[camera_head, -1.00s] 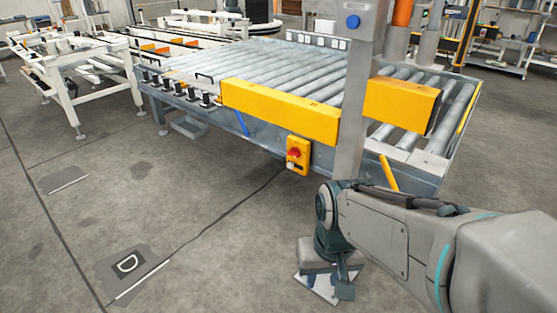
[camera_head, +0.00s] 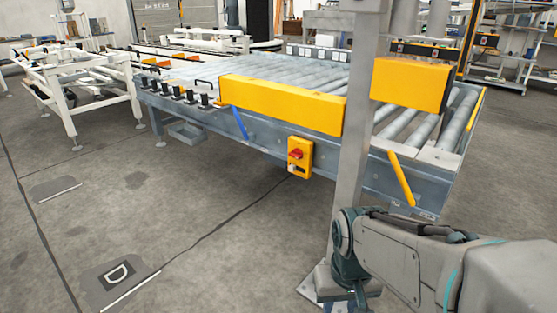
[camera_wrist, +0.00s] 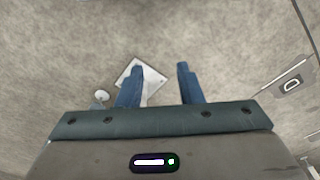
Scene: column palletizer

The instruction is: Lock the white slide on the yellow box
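The yellow box (camera_head: 306,146) is mounted on the side of the roller conveyor, left of the grey post. It carries a red knob (camera_head: 296,154), and a small white part (camera_head: 292,168), which looks like the slide, shows at its lower left. My arm reaches in from the lower right in the head view, below and right of the box. In the wrist view my gripper (camera_wrist: 158,84) points down at the floor with its two blue fingers apart and nothing between them. The box is not in the wrist view.
The grey post (camera_head: 352,150) stands between my arm and the box, its base plate on the floor. The conveyor's yellow guard (camera_head: 282,104), a blue lever (camera_head: 240,123) and a yellow lever (camera_head: 401,178) are nearby.

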